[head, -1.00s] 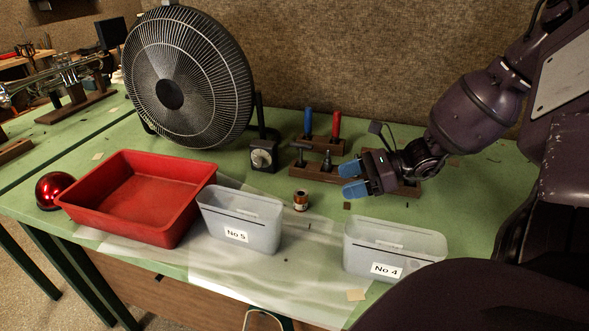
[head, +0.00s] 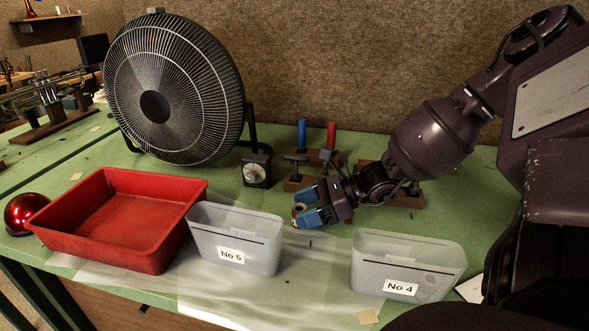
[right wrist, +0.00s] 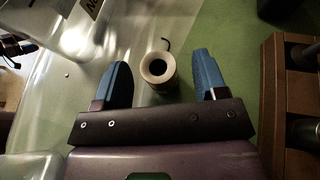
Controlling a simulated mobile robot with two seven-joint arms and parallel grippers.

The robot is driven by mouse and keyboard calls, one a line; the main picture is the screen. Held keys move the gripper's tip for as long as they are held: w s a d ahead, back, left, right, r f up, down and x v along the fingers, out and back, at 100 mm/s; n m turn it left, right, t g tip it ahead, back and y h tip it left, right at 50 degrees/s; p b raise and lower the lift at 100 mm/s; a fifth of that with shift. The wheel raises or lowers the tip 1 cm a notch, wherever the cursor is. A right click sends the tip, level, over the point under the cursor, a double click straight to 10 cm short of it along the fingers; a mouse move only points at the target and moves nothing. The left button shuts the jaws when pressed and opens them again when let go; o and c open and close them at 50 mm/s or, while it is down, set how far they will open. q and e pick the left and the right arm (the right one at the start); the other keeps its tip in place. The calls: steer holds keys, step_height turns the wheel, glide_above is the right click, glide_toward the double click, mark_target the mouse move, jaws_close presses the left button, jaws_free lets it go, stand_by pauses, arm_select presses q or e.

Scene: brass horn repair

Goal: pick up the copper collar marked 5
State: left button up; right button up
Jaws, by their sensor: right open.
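The copper collar (head: 298,208) is a small upright ring on the green table, partly hidden by my right gripper's blue fingers in the head view. In the right wrist view the collar (right wrist: 158,71) shows its round opening and pale rim between the two fingers, with a gap on each side. I cannot read a mark on it. My right gripper (head: 304,217) is open around the collar, with nothing held. My left gripper is not in view.
Two translucent bins, No 5 (head: 234,255) and No 4 (head: 405,288), stand at the front. A red tray (head: 118,255) and a large fan (head: 160,105) are at left. Dark wooden blocks with tools (head: 302,183) stand behind my gripper.

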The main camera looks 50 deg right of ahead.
steer(key=shift+w+a, duration=0.1)
steer(key=shift+a, duration=0.05)
steer(key=shift+c, duration=0.5)
steer(key=c, duration=1)
